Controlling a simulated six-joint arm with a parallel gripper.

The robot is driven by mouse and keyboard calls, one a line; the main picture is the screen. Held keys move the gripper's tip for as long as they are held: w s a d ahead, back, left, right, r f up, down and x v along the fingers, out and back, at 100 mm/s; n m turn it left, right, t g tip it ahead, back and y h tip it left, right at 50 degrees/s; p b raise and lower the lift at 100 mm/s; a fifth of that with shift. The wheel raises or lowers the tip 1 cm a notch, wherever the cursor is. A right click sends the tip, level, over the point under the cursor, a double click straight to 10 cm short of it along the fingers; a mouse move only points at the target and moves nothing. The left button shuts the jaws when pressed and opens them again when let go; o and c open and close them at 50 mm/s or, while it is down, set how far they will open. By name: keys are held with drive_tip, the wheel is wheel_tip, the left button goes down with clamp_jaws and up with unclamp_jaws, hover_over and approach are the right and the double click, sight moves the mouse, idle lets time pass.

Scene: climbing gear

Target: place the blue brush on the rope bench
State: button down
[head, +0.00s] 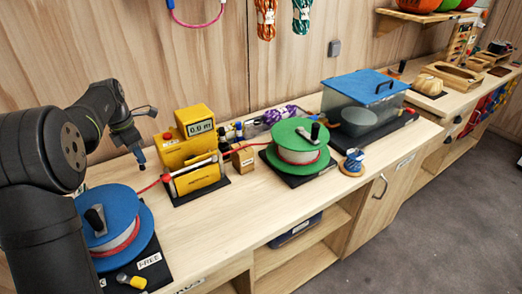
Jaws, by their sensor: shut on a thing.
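My gripper (137,147) is at the end of my dark arm at the left, in front of the wood wall and above the back left of the rope bench (262,213). It points down and is shut on a small blue thing (141,157), which looks like the blue brush. Only a little of it shows, and its bristles cannot be made out. It appears to be just left of the yellow meter; whether it touches the bench is unclear.
A blue reel (122,205), a yellow meter (190,145) and a green reel (298,140) stand on the bench, joined by red rope. A blue-lidded clear box (365,100) stands farther right. The front middle of the bench is clear.

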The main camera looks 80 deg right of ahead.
drive_tip(key=shift+f, duration=0.25)
drive_tip(key=shift+w+a+f, duration=0.3)
drive_tip(key=shift+w+f, duration=1.5)
drive_tip(key=shift+w, duration=0.15)
drive_tip(key=shift+w+a+f, duration=0.25)
drive_tip(key=shift+w+f, duration=1.6)
drive_tip(key=shift+w, duration=0.05)
drive_tip(key=shift+w+a+f, duration=0.3)
drive_tip(key=shift+w+f, duration=1.5)
drive_tip(key=shift+w, duration=0.15)
drive_tip(key=shift+f, duration=0.2)
drive_tip(key=c, duration=1.3)
unclamp_jaws()
drive_tip(key=shift+c, duration=0.2)
